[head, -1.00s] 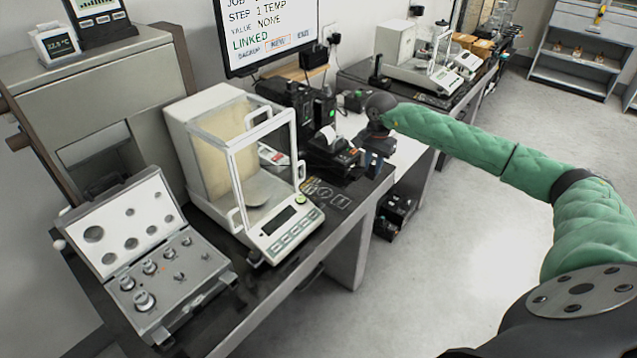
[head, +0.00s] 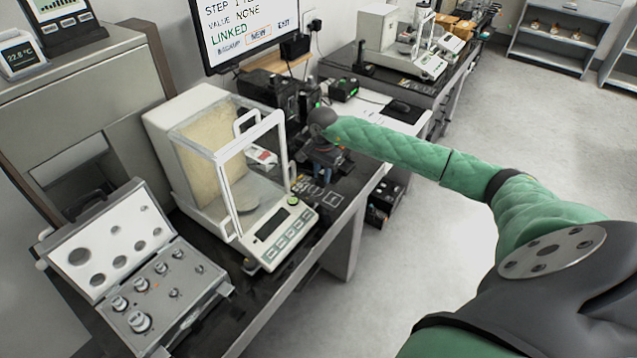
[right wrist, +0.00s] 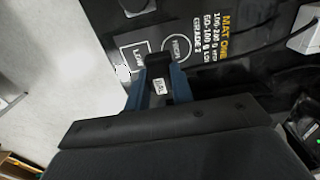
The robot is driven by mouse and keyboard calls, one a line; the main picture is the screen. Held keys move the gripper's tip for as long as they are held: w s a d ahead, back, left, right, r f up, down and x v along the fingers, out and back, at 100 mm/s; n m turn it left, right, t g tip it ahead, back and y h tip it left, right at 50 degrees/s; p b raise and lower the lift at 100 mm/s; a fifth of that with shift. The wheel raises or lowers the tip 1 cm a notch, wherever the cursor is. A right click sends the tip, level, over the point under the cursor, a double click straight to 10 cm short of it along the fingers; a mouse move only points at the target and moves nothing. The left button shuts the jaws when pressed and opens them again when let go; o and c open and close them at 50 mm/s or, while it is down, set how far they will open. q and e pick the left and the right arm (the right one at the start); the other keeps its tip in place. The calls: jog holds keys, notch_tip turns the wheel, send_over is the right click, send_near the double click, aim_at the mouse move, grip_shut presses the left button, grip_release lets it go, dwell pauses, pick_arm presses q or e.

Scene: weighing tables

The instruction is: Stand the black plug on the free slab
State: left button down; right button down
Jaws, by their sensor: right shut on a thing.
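My right gripper (head: 324,168) shows in the head view above the dark table, right of the front balance. In the right wrist view its blue fingers (right wrist: 158,88) are shut on the black plug (right wrist: 158,62), which carries a small white label. Beneath is a black printed mat (right wrist: 207,72) with outlined shapes marked LOW and HIGH. The mat's marks also show in the head view (head: 331,197). The plug's lower end is hidden, so I cannot tell whether it touches the mat. I cannot tell which surface is the free slab. My left gripper is not in view.
The glass-walled balance (head: 262,232) stands left of my gripper. An open case of weights (head: 160,290) lies at the table's near left. Black devices (head: 285,95) stand behind the gripper. A second balance (head: 415,62) stands on the far table. Floor is clear at right.

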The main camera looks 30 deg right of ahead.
aim_at(319, 182)
jog(key=shift+s+a+f, duration=0.15)
jog(key=shift+a+f, duration=0.1)
jog(key=shift+a, duration=0.35)
jog(key=shift+a+f, duration=0.1)
jog(key=shift+f, duration=1.95)
jog(key=shift+f, duration=0.1)
